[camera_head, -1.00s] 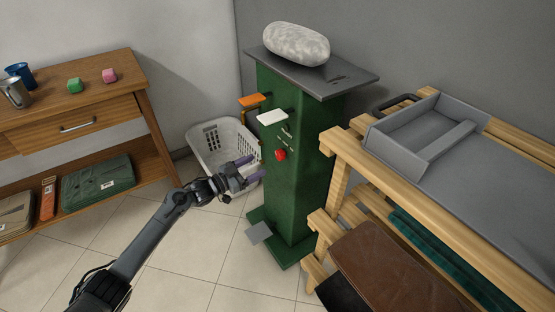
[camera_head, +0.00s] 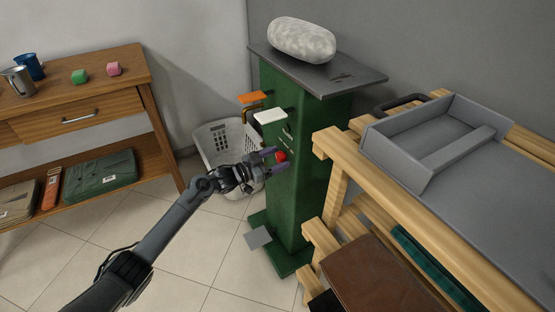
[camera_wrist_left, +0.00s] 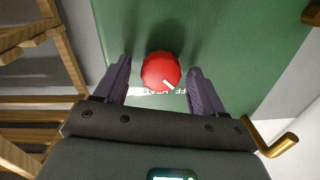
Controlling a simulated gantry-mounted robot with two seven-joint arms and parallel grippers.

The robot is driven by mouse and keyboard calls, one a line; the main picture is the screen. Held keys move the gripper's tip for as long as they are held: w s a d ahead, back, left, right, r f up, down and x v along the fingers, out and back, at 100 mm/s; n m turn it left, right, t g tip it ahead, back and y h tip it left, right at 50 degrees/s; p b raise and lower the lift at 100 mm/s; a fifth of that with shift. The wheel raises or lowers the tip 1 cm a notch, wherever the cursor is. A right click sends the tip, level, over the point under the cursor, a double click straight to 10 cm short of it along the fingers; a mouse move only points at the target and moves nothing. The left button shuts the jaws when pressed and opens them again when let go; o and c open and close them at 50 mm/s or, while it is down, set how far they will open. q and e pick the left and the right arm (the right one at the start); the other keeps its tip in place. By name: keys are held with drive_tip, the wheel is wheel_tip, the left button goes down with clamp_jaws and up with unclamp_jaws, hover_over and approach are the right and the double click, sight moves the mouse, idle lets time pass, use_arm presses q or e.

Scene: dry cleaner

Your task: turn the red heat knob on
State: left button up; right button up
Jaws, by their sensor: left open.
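The red heat knob (camera_head: 281,156) is on the front of the green machine column (camera_head: 300,190). My left gripper (camera_head: 272,161) is open at the knob. In the wrist view its two purple fingers (camera_wrist_left: 158,85) stand on either side of the knob, with a gap on each side. My right gripper is not in view.
An orange lever (camera_head: 252,97) and a white lever (camera_head: 270,116) stick out above the knob. A white laundry basket (camera_head: 213,140) stands behind my gripper. A wooden rack (camera_head: 335,150) stands close on the right. A grey foot pedal (camera_head: 258,237) is below.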

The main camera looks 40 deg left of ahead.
use_arm(q)
drive_tip(key=shift+s, duration=0.1)
drive_tip(key=c, duration=1.1)
drive_tip(key=shift+o, duration=0.2)
drive_tip(key=shift+m, duration=0.3)
drive_tip(key=m+p, duration=0.1)
drive_tip(key=m, duration=0.1)
drive_tip(key=shift+m, duration=0.3)
drive_tip(key=m, duration=0.4)
drive_tip(key=shift+m+p, duration=0.3)
drive_tip(key=shift+m, duration=0.1)
drive_tip(key=m, duration=0.5)
drive_tip(key=shift+f+m+h, duration=0.2)
drive_tip(key=shift+m+h, duration=0.1)
drive_tip(key=shift+h, duration=0.1)
drive_tip(key=shift+m+b, duration=0.4)
drive_tip(key=shift+m, duration=2)
